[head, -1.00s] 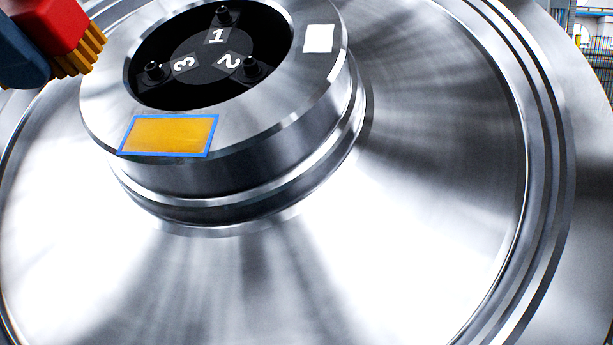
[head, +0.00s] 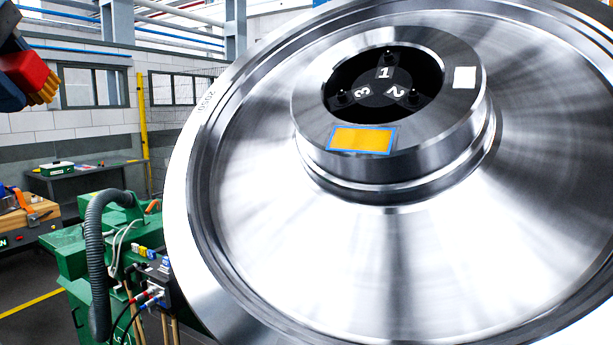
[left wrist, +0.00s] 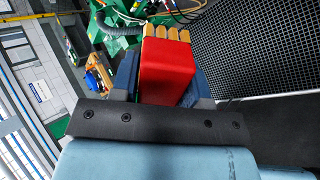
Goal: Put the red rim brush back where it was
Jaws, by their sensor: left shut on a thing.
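The red rim brush (head: 28,72) has a red block body and yellow bristles. It is at the upper left edge of the head view, held in my left gripper (head: 12,76). In the left wrist view the red brush (left wrist: 166,72) sits between the two dark blue fingers of the left gripper (left wrist: 162,85), bristles pointing away from the wrist. The gripper is shut on it, and the brush is in the air, apart from the big steel wheel (head: 250,200). My right gripper is in neither view.
The wheel fills the right of the head view, with a yellow patch (head: 362,140) on its hub. At the left are a green machine (head: 75,250) with a grey hose (head: 95,260), a wooden-topped bench (head: 35,217) with blue and orange items, and a dark table (head: 85,170).

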